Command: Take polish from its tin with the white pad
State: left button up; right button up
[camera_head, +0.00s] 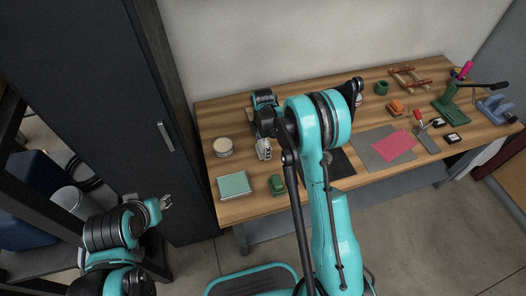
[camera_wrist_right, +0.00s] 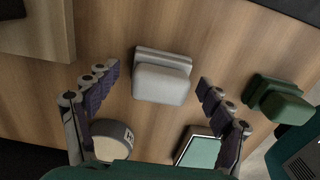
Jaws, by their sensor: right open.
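The white pad (camera_wrist_right: 162,82) is a pale block with a stepped back, lying on the wooden bench. In the right wrist view it sits between the spread fingertips of my right gripper (camera_wrist_right: 158,77), with a gap on each side. In the head view the white pad (camera_head: 264,150) shows just below the dark right wrist, which hides part of that spot. A round tin with a cream top (camera_head: 223,146) stands to its left; it also shows in the right wrist view (camera_wrist_right: 112,141), its dark label partly cut off. My left gripper (camera_head: 165,202) is off the bench, its opening unclear.
A pale green square box (camera_head: 235,184) and a green block (camera_head: 277,184) lie near the front edge. A grey mat with a pink sheet (camera_head: 393,145), a green press (camera_head: 452,105) and small tools fill the right. A dark cabinet (camera_head: 155,90) stands left.

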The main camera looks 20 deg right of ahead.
jog(key=c, duration=1.3)
notch_tip(320, 180, up, 4)
jog(key=shift+r+p, duration=0.2)
jog(key=shift+p, duration=1.05)
jog(key=s+d+r+p, duration=0.3)
jog(key=s+d+r, duration=0.2)
jog(key=s, duration=0.5)
jog(key=shift+s+d+r, duration=0.2)
jog(key=shift+r, duration=0.6)
